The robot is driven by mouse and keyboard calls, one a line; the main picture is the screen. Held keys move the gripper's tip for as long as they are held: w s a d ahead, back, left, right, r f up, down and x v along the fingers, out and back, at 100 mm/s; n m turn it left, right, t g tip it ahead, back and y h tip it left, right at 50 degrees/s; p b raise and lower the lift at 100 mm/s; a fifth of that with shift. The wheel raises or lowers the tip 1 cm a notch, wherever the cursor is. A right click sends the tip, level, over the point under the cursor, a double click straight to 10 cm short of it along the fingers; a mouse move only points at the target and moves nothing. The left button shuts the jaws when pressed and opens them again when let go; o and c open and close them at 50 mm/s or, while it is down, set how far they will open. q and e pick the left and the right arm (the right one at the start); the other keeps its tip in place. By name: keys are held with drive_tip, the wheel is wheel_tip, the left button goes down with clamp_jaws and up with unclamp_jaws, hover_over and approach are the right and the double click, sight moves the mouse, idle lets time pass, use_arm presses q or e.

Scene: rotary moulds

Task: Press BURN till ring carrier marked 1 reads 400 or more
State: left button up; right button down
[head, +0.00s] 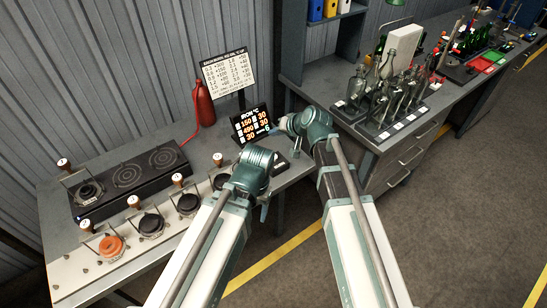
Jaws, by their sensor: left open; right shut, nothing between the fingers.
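The black IRON °C display (252,124) stands at the back right of the bench. It shows 150, 490 and 30 at left, 30 and 30 at right, and a smaller 6 below; its row marks are too small to match to carriers. Ring carriers with pale numbered knobs stand along the bench; one holds a glowing orange disc (110,245), others dark discs (151,224). I cannot pick out the BURN button surely. My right gripper (281,123) is shut and empty beside the display's right edge. My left gripper (264,212) is open, mostly hidden by its wrist, at the bench's front edge.
A black hob plate (130,177) with round burners lies at the back left. A red extinguisher (204,103) and a white chart (229,71) stand behind. A rack of glass bottles (390,105) stands on the right bench. Grey floor lies open at right.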

sight(275, 158)
drive_tip(key=shift+f, duration=0.15)
wheel_tip(275, 158, down, 9)
drive_tip(key=b, duration=0.8)
drive_tip(key=shift+r+b, duration=0.2)
drive_tip(key=shift+b, duration=0.2)
idle(1.6)
drive_tip(key=shift+f+b, duration=0.4)
drive_tip(key=shift+f+b, duration=0.4)
drive_tip(key=shift+b, duration=0.05)
idle(0.5)
drive_tip(key=shift+r, duration=0.1)
drive_tip(key=shift+r+p, duration=0.75)
drive_tip(key=shift+p, duration=0.1)
drive_tip(key=shift+r, duration=0.1)
